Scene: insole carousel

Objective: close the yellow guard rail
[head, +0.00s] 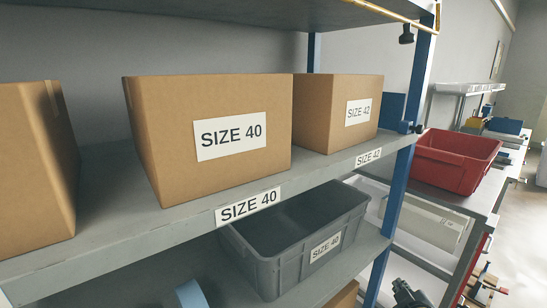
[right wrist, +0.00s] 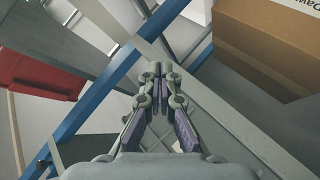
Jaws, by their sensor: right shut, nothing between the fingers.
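A thin yellow bar (head: 392,14), which looks like the guard rail, runs along the upper shelf's front at the top of the head view and ends at the blue post. Only its right part shows; the rest is outside the picture. A black knob (head: 406,34) hangs below it by the post. My right gripper (head: 408,294) is at the bottom edge of the head view, right of the post and far below the bar. In the right wrist view its fingers (right wrist: 160,72) are together and empty. My left gripper is not in view.
A blue post (head: 397,185) stands at the rack's right end. Cardboard boxes (head: 205,140) fill the middle shelf (head: 110,243); a grey bin (head: 262,270) sits below. A red bin (head: 455,160) is on a bench to the right. The wrist view shows a box (right wrist: 265,45) and blue bars (right wrist: 110,110) nearby.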

